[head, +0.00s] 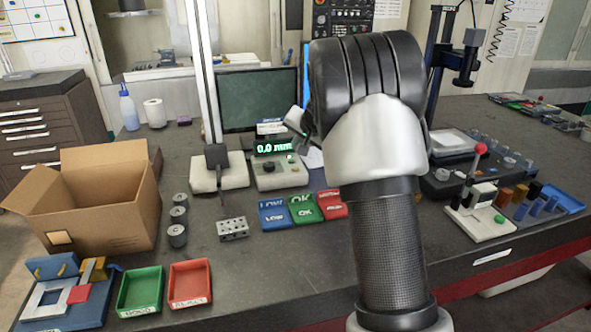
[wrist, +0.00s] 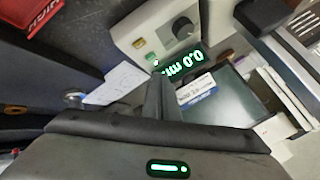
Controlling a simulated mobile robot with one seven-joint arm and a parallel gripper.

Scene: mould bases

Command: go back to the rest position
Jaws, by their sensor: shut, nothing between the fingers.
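My gripper (wrist: 160,82) shows in the wrist view as dark fingers above a dark housing with a green light. The fingers are closed together and hold nothing. Behind them are the gauge's readout and a white label.
An open carton (head: 110,205) stands at left. Green (head: 140,291) and red (head: 190,284) trays lie at the front. Blue (head: 273,214), green (head: 305,208) and red bins sit mid-bench. A lever fixture (head: 480,215) stands at right. Bare bench lies in front of the bins.

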